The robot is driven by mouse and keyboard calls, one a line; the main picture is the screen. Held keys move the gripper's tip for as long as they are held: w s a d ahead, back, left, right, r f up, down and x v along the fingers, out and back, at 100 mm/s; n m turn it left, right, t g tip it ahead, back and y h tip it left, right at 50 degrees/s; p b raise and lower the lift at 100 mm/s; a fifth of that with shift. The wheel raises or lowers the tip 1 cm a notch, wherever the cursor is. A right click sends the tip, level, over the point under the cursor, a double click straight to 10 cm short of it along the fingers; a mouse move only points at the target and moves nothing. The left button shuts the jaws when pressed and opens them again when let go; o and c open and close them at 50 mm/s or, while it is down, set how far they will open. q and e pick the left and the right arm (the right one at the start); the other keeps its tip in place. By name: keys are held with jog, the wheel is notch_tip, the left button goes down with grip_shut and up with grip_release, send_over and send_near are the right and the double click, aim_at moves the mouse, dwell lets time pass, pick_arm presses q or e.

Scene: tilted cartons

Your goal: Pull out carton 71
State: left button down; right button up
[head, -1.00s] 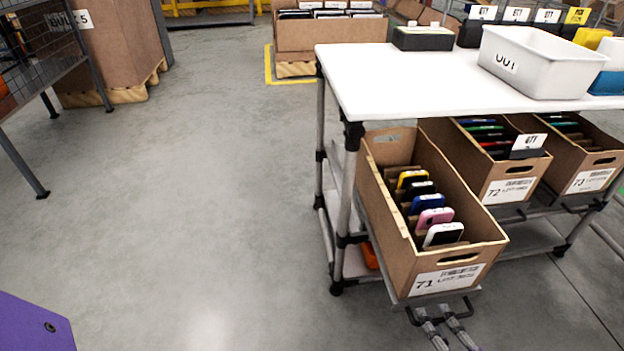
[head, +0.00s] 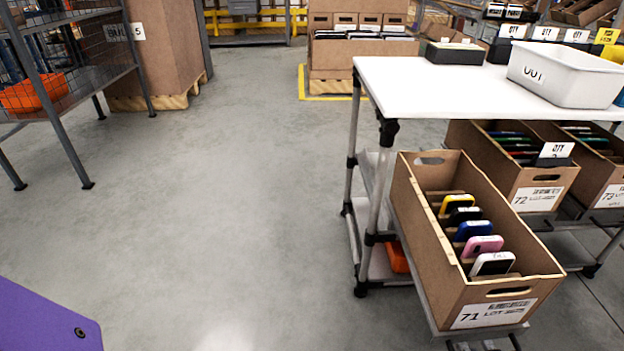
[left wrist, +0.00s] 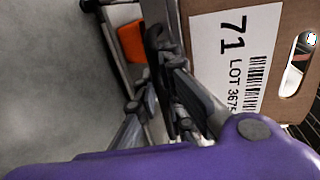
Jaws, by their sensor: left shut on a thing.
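Carton 71 (head: 430,240) is a brown open-topped box on a tilted tray at the near end of the cart's lower level. It holds several phone-like items in a row: yellow, black, blue, pink and white. Its white label also shows sideways in the left wrist view (left wrist: 230,60). My left gripper (left wrist: 163,88) is shut on the dark handle bar (left wrist: 156,45) of the tray, just below the carton's front face. In the head view the handle is cut by the bottom edge. My right gripper is not in view.
Carton 72 (head: 541,196) and carton 73 (head: 610,194) stand to the right on the cart. The white cart top (head: 440,95) is above, bearing a white bin (head: 565,75). An orange object (head: 397,257) lies on the bottom shelf. The floor (head: 230,200) left of the cart is clear.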

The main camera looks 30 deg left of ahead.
pick_arm(q)
jog(key=shift+w+d+r, duration=0.15)
jog(key=shift+d, duration=0.05)
jog(key=c, duration=1.8)
grip_release()
jog(key=shift+c, duration=0.2)
jog(key=v, duration=0.7)
jog(key=shift+d, duration=0.1)
